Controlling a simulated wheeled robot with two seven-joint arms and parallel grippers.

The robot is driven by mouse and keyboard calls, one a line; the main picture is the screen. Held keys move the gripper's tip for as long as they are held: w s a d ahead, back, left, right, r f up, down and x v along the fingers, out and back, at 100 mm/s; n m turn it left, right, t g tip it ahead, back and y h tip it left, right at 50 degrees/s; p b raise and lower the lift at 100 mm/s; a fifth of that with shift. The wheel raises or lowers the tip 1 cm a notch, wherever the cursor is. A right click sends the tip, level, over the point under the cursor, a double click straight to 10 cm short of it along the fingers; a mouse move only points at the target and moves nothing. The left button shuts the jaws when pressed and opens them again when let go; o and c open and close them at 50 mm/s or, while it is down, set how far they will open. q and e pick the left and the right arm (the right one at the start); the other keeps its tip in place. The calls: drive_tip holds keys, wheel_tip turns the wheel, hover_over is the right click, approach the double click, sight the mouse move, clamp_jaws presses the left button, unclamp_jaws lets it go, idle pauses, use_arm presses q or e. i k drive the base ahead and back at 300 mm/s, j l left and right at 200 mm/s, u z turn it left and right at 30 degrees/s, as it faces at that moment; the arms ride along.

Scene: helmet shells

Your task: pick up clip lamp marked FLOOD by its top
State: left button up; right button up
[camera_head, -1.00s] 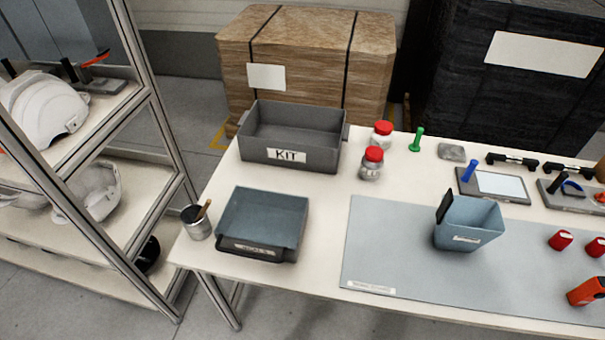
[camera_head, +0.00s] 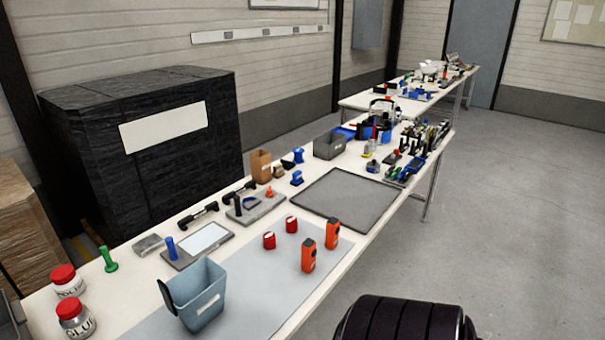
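Two upright orange blocks with dark tops stand on the right part of the pale blue mat, one nearer (camera_head: 309,256) and one farther (camera_head: 332,234). They may be clip lamps, but any marking on them is too small to read, so I cannot tell which thing is marked FLOOD. Neither of my grippers is in view. A dark ribbed part at the bottom right looks like my own arm.
A blue-grey bin (camera_head: 200,298) stands on the pale blue mat (camera_head: 255,300). A bare grey mat (camera_head: 345,199) lies beyond the orange blocks. Cluttered tables (camera_head: 350,105) continue beyond; the right floor is clear.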

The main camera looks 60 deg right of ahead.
sight(308, 263)
drive_tip(key=z, duration=1.9)
